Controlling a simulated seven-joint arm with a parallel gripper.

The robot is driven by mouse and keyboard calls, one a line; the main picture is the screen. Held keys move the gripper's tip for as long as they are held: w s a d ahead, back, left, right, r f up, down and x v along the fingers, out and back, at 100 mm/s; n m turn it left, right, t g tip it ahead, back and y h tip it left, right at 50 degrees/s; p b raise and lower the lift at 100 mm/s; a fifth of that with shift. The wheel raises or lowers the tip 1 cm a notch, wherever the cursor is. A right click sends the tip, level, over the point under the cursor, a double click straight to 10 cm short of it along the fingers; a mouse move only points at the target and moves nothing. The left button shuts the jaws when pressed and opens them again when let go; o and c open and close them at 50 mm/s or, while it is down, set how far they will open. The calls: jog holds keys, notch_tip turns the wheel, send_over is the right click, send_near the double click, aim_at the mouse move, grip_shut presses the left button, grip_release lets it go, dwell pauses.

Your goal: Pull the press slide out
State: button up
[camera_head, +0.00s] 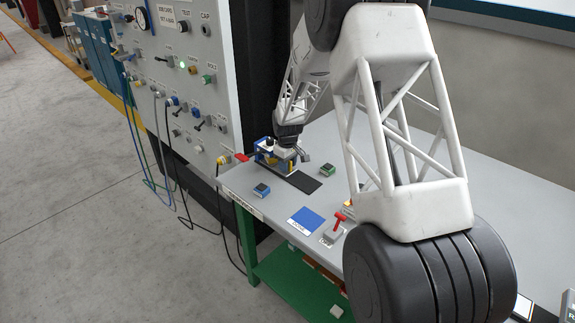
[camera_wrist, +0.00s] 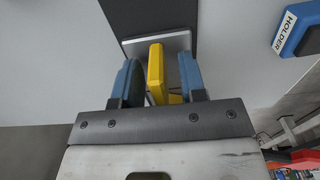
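In the wrist view a yellow upright bar (camera_wrist: 156,68) stands in front of a grey plate (camera_wrist: 178,42) at the end of a black strip (camera_wrist: 150,14). The bar and plate look like the press slide and its handle. My gripper (camera_wrist: 158,75) has its two blue fingers on either side of the yellow bar, with visible gaps, so it is open around it. In the head view my gripper (camera_head: 277,152) is low over the bench's left end, beside the black strip (camera_head: 303,182). The slide's far parts are hidden by my gripper there.
A panel (camera_head: 190,75) with knobs and cables stands left of the bench (camera_head: 265,197). A blue pad (camera_head: 306,220) and a red-handled part (camera_head: 340,221) are nearer. A blue HOLDER piece (camera_wrist: 293,28) is at right.

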aim_at(311, 186)
jog(key=shift+f, duration=0.1)
grip_shut()
dwell(0.4)
jog(key=shift+s+d, duration=4.05)
grip_release()
notch_tip(311, 186, up, 8)
